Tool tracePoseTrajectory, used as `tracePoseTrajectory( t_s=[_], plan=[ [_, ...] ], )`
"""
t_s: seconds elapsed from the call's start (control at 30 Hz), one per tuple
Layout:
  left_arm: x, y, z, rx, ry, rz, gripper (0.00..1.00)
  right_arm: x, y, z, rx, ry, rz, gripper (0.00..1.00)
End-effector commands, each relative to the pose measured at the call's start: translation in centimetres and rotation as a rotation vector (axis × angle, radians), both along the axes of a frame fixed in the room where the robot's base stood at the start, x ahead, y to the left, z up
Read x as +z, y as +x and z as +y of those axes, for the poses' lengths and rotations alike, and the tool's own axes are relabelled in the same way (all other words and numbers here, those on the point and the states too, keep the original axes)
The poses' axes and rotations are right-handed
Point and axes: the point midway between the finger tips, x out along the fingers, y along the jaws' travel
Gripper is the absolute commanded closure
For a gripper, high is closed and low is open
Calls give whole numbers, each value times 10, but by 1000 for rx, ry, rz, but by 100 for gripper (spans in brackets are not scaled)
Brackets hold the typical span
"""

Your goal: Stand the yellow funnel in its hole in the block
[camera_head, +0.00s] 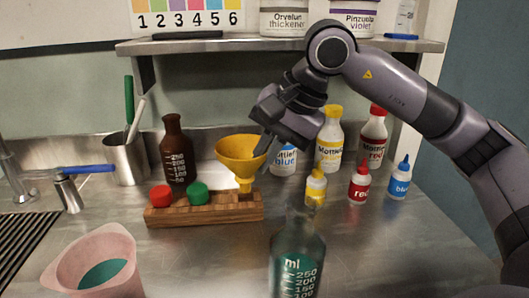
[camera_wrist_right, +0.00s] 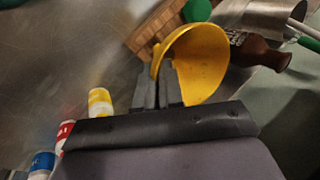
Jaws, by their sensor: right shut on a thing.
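The yellow funnel (camera_head: 238,157) is upright, mouth up, over the right end of the wooden block (camera_head: 205,212). Its spout points down at the block's top; I cannot tell whether the tip is inside the hole or just above it. My right gripper (camera_head: 266,146) is shut on the funnel's rim from the right side. The right wrist view shows the dark fingers (camera_wrist_right: 162,72) on the rim of the funnel (camera_wrist_right: 203,62), with part of the block (camera_wrist_right: 150,28) behind. A red cap (camera_head: 160,195) and a green cap (camera_head: 198,193) sit on the block. My left gripper is not in view.
A brown bottle (camera_head: 174,150) stands behind the block. Small yellow (camera_head: 316,187), red (camera_head: 359,184) and blue (camera_head: 399,181) bottles stand to the right. A clear bottle (camera_head: 297,262) and pink beaker (camera_head: 92,262) are in front. A metal cup (camera_head: 126,160) is at left.

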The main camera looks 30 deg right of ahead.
Motion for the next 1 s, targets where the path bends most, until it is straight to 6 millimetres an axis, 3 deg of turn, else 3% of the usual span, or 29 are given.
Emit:
tracePoseTrajectory(
  t_s=[0.43,0.87,1.0],
  plan=[
    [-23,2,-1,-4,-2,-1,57,-29,0,0,0,0,0,100],
    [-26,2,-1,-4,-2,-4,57,-32,0,0,0,0,-1,100],
    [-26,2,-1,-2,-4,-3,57,-32,0,0,0,1,-1,63]
  ],
)
